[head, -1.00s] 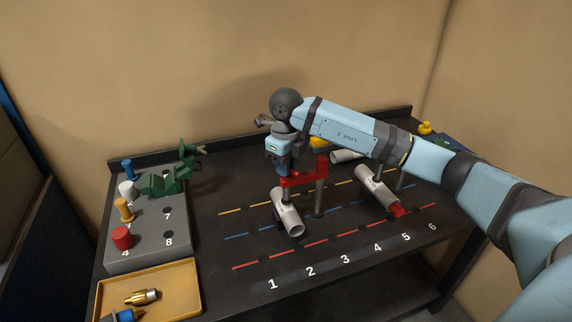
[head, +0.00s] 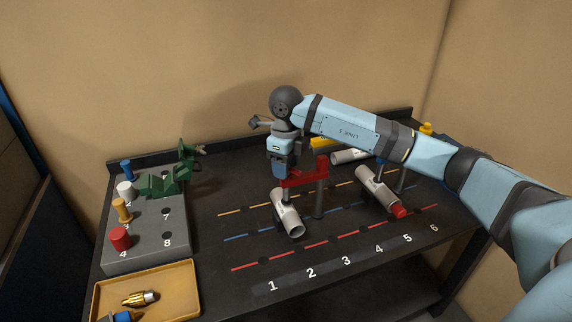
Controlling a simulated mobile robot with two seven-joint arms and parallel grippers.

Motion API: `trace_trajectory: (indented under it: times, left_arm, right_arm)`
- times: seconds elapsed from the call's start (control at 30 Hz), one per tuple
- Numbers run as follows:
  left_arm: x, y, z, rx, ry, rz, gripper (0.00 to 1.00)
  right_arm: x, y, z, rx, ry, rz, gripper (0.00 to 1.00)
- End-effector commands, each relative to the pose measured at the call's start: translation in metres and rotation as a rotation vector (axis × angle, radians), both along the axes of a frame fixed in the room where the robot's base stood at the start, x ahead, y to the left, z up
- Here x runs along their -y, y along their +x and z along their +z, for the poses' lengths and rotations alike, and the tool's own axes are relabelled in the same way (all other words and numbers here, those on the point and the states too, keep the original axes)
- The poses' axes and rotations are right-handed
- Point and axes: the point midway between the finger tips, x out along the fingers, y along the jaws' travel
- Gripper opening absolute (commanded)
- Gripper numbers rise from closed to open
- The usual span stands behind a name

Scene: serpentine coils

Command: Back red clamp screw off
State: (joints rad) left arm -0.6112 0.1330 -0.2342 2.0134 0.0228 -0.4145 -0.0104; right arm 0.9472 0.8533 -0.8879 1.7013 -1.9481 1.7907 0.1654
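The red clamp (head: 308,178) stands near the middle of the bench in the head view, above a grey post (head: 319,204). Its arm reaches left over a pale grey pipe piece (head: 288,215). My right gripper (head: 281,176) points down at the left end of the red clamp. Its fingertips are small and dark there, so I cannot tell whether they are closed on the screw. The clamp screw itself is not clearly visible at the gripper. My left gripper is out of view.
A second pale pipe (head: 376,190) with a red end lies to the right. A yellow tray (head: 180,291) holds a brass part (head: 140,299). The numbered front strip of the bench is clear.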

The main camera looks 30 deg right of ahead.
Motion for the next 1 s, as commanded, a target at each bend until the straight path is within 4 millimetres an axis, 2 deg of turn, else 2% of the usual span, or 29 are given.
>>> trace_trajectory:
  times: [0.17,0.27,0.37,0.7,0.8,1.0]
  left_arm:
    - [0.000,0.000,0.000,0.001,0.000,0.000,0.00]
    - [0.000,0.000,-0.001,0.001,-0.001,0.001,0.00]
    - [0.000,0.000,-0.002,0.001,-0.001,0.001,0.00]
    - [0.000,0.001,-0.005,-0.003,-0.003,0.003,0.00]
    - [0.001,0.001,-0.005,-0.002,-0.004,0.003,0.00]
    - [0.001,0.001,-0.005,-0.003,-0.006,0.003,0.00]
  right_arm:
    - [0.000,0.000,0.001,-0.001,0.000,0.000,0.49]
    - [0.000,0.000,0.008,0.000,0.000,0.001,0.49]
    - [0.000,0.000,0.024,0.003,0.001,0.001,0.49]
    - [0.000,0.001,0.101,0.004,0.001,0.001,0.49]
    - [0.000,0.000,0.118,0.003,0.001,0.001,0.49]
    - [0.000,0.000,0.136,0.001,0.000,0.000,0.49]
